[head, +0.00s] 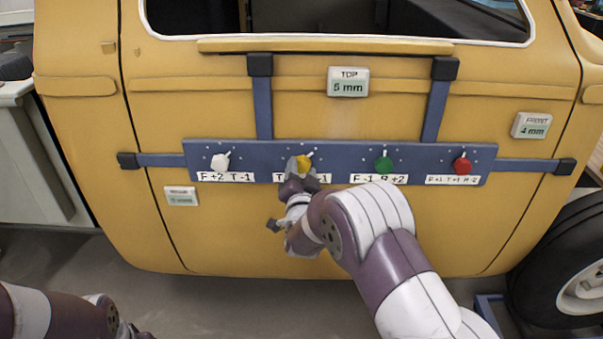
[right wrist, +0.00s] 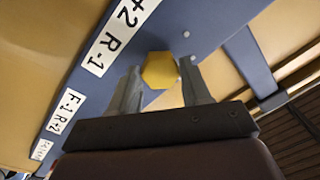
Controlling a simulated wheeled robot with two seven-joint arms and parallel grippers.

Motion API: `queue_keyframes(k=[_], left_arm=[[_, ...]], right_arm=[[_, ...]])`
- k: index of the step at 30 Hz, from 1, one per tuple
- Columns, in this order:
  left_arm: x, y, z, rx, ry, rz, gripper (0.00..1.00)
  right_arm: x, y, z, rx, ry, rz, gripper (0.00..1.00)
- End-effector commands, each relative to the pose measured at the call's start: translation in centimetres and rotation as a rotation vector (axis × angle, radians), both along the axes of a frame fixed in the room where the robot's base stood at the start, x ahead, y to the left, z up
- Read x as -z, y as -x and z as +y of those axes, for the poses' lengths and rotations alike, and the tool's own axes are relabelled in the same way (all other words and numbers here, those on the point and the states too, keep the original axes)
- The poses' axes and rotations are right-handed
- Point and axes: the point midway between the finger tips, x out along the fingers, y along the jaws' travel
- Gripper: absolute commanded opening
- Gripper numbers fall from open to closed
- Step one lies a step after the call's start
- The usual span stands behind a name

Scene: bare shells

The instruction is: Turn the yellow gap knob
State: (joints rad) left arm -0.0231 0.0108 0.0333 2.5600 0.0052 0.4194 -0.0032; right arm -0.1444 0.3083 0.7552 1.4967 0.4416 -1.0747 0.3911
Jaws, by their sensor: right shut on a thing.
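The yellow knob (head: 304,160) sits on a blue bar (head: 340,156) fixed across a yellow car door. In the right wrist view the knob (right wrist: 160,70) is a yellow hexagon between my two fingers. My right gripper (head: 299,169) is shut on it from below and in front. The fingers also show in the right wrist view (right wrist: 160,80), one on each side of the knob. A small pale pointer shows at the knob's upper right. The label under it is partly hidden by my gripper. Of my left arm only a part shows at the bottom left.
A white knob (head: 220,161), a green knob (head: 383,163) and a red knob (head: 462,165) share the bar. The top display (head: 348,82) reads 5 mm, the front display (head: 532,125) 4 mm. The left display (head: 181,196) is too small to read surely.

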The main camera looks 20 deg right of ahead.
Motion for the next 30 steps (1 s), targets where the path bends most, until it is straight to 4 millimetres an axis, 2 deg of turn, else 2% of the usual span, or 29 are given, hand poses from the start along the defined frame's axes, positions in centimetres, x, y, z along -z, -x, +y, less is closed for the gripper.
queue_keyframes(k=[3, 4, 6, 14, 17, 20, 27, 30], left_arm=[[0.0, 0.0, 0.0, 0.0, 0.0, 0.0, 0.73], [0.0, 0.0, 0.0, 0.0, 0.0, 0.0, 0.73], [0.0, 0.0, 0.0, 0.0, 0.0, 0.0, 0.73], [0.0, 0.0, 0.0, 0.0, 0.0, 0.0, 0.73], [0.1, 0.0, 0.0, 0.0, 0.0, 0.0, 0.73], [0.2, 0.0, 0.0, 0.0, 0.0, 0.0, 0.73], [0.5, 0.0, 0.0, 0.0, 0.0, 0.0, 0.73], [0.5, 0.0, 0.0, 0.0, 0.0, 0.0, 0.73]], right_arm=[[0.0, 0.0, 0.0, 0.0, 0.001, 0.002, 0.17], [0.1, 0.0, 0.0, 0.0, 0.001, 0.002, 0.57], [0.0, 0.0, 0.0, 0.0, 0.001, 0.002, 0.73], [0.0, 0.0, 0.0, -0.001, 0.001, 0.001, 0.73], [0.0, 0.7, 0.2, -0.001, 0.0, 0.001, 0.73], [0.2, 2.6, 0.7, -0.002, 0.001, 0.001, 0.73], [0.4, 8.9, 2.3, -0.003, 0.001, 0.001, 0.73], [0.5, 10.8, 2.7, -0.003, 0.001, 0.002, 0.73]])
